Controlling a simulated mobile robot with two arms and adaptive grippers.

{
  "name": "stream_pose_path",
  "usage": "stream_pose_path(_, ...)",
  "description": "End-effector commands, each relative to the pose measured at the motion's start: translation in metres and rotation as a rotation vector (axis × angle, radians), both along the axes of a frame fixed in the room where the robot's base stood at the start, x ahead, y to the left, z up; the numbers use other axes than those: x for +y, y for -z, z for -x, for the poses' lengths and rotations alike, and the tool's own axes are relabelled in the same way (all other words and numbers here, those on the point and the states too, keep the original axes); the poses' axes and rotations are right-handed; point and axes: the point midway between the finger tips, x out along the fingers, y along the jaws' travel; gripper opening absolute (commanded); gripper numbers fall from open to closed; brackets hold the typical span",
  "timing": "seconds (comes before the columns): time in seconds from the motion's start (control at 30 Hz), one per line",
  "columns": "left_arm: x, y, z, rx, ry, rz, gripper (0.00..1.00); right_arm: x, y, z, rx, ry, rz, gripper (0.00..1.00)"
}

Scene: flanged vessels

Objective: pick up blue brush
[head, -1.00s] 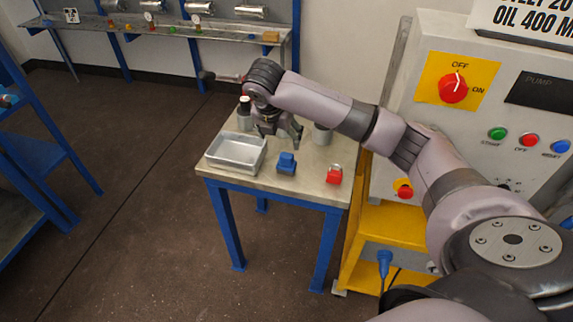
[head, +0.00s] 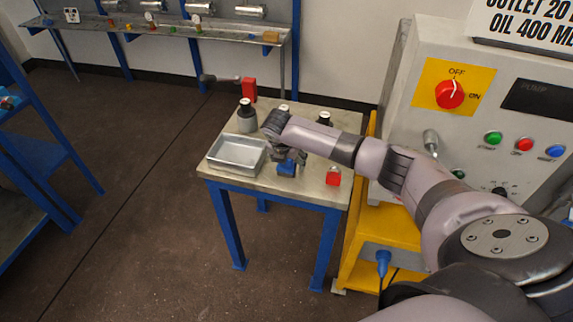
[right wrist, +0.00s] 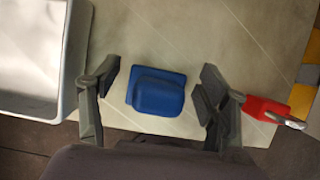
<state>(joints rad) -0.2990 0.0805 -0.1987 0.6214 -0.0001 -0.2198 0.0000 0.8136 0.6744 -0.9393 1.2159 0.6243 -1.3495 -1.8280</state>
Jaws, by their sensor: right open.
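The blue brush (head: 286,169) is a small blue block-like thing on the small table, partly hidden by my right gripper in the head view. In the right wrist view the blue brush (right wrist: 157,92) lies between the two open fingers, with a gap on each side. My right gripper (head: 288,158) is open and empty, over the brush; it also shows in the right wrist view (right wrist: 155,98). My left gripper is not in view.
A metal tray (head: 212,164) is left of the brush. A red object (head: 333,176) is to its right, near the table's (head: 290,189) front edge. Dark-topped grey containers (head: 247,120) stand at the back. A control cabinet (head: 480,150) rises to the right.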

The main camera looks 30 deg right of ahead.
Motion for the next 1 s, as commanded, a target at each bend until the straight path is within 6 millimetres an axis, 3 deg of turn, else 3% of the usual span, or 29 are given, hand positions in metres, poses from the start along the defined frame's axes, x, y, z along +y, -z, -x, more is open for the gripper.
stream_pose_path(0.33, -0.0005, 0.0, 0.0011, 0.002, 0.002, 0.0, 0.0, -0.0026, 0.0095, -0.0022, 0.0, -0.001, 0.0, 0.69)
stream_pose_path(1.0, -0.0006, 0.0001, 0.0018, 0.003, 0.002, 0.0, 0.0, -0.0026, 0.009, -0.0022, -0.001, 0.0, -0.001, 0.24)
